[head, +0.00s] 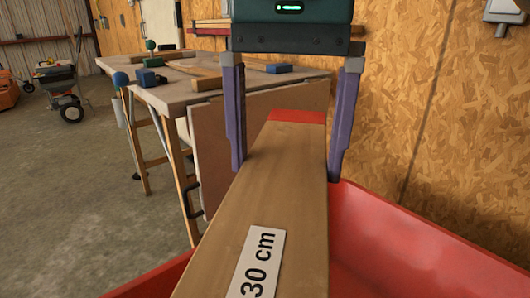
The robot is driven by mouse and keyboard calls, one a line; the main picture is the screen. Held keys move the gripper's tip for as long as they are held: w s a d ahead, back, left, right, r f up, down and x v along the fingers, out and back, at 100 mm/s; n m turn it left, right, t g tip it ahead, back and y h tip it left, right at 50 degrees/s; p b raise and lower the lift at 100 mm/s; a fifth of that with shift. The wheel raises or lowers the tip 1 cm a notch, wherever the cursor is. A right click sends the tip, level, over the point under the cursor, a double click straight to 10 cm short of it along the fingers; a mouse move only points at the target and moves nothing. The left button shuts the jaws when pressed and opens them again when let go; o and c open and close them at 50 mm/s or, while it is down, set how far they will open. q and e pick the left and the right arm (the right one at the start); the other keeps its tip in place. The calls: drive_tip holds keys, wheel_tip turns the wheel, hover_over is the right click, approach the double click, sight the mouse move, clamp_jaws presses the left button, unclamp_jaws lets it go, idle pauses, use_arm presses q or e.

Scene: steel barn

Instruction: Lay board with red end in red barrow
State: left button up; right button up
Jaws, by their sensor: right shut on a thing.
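The board (268,205) is light brown wood with a red far end (297,116) and a white "30 cm" label (257,262). It runs lengthwise away from me, and its near end is cut off by the bottom edge of the head view. My right gripper (287,172) is shut on the board, one purple finger at each long side, just nearer than the red end. The red barrow (400,235) shows below and on both sides of the board. I cannot tell whether the board touches it. My left gripper is not in view.
A workbench (180,95) on trestle legs stands behind and left, with clamps and wood pieces on top. A chipboard wall (440,110) closes off the right. A wheeled machine (62,90) stands far left. The concrete floor (80,200) at left is clear.

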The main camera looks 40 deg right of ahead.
drive_tip(key=f+m+b, duration=0.2)
drive_tip(key=f+b, duration=0.8)
drive_tip(key=f, duration=0.5)
drive_tip(key=s+f+m+b, duration=0.1)
drive_tip(key=f+m+b, duration=0.2)
drive_tip(key=f+b, duration=0.7)
drive_tip(key=d+f+m+b, duration=0.1)
drive_tip(key=f+m+b, duration=0.1)
drive_tip(key=f+b, duration=0.9)
drive_tip(key=shift+s+f+m, duration=0.15)
drive_tip(key=shift+f+m, duration=0.05)
drive_tip(key=shift+f, duration=2.05)
drive_tip(key=shift+s+f+m, duration=0.1)
drive_tip(key=shift+f+m, duration=0.1)
drive_tip(key=shift+f, duration=2.05)
wheel_tip(320, 180, down, 4)
drive_tip(key=b, duration=0.2)
drive_tip(key=shift+f+b, duration=0.15)
drive_tip(key=shift+b, duration=0.25)
drive_tip(key=o, duration=1.3)
drive_tip(key=shift+c, duration=0.2)
